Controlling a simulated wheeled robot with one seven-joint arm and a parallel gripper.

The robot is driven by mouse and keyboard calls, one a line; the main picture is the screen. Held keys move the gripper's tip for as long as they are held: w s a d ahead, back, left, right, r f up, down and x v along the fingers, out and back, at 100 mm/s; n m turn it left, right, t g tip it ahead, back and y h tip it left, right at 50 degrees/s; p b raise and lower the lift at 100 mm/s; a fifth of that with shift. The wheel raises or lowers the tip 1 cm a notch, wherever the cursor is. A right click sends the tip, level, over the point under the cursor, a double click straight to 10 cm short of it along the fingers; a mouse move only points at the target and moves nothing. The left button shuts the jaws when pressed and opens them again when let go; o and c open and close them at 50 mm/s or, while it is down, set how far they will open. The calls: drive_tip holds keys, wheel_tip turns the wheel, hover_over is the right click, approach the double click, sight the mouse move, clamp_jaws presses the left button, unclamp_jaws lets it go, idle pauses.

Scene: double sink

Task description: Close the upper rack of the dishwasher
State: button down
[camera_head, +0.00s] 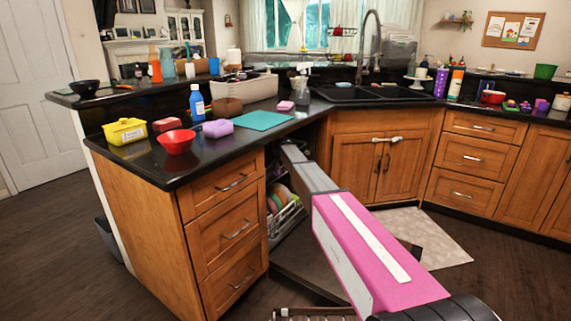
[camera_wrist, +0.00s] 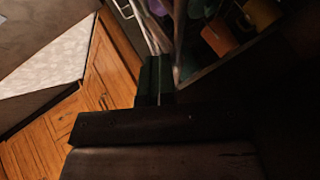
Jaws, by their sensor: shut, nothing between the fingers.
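The dishwasher stands open under the counter, between the wooden drawers and the sink cabinet. Its dark lowered door (camera_head: 312,262) lies low over the floor. A rack (camera_head: 284,218) with colored dishes shows inside, left of my arm; I cannot tell its level for certain. In the wrist view, a light wire rack (camera_wrist: 183,73) holding an orange cup (camera_wrist: 219,37) and other dishes fills the upper right. My gripper (camera_wrist: 155,75) is shut and empty, its fingertips close beside the rack's edge; contact is unclear. In the head view my arm reaches under the counter and the fingers are hidden.
The black countertop (camera_head: 262,128) overhangs my arm's end. Drawers (camera_head: 232,230) stand at left and the sink cabinet (camera_head: 372,165) at right. A pale mat (camera_head: 435,240) lies on the floor to the right. A bowl, sponges and bottles stand on the counter.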

drive_tip(key=shift+w+a, duration=0.2)
drive_tip(key=shift+a, duration=0.1)
